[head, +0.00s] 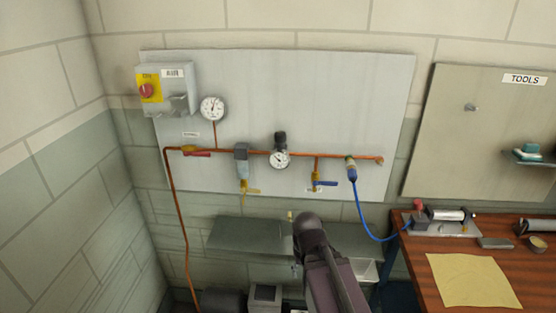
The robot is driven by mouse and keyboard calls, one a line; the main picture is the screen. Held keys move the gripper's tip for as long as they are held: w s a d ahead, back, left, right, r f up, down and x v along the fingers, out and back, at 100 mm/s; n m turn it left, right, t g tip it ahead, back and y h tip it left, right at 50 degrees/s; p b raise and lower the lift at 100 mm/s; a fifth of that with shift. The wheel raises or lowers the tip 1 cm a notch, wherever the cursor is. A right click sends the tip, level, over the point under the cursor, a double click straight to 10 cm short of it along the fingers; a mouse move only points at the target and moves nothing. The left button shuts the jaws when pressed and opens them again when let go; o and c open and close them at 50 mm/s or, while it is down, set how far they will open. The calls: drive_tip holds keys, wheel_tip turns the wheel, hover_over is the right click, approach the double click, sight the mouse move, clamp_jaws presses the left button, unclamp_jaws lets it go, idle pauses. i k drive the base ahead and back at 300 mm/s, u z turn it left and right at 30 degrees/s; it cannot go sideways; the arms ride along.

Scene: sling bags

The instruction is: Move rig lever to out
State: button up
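A small rig (444,219) sits on the wooden bench at the right. It has a grey base, a pale cylinder lying across it and a red-topped part (419,207) at its left end. This red part may be the rig lever, but it is too small to tell which way it is set. A blue hose (362,222) runs from the wall pipe to the rig. My dark arm rises from the bottom middle, left of the bench and apart from the rig. I cannot make out my gripper's fingers.
A wall panel (340,90) carries a grey air box (178,88) with a red knob, gauges, copper pipe, and red, yellow and blue valve handles. A grey shelf (240,233) is below. The bench (440,263) also holds yellow paper (470,281) and a dark roll (537,226).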

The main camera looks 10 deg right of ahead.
sight(417, 203)
drive_tip(key=z, duration=1.15)
drive_tip(key=k, duration=0.5)
drive_tip(key=z, duration=0.25)
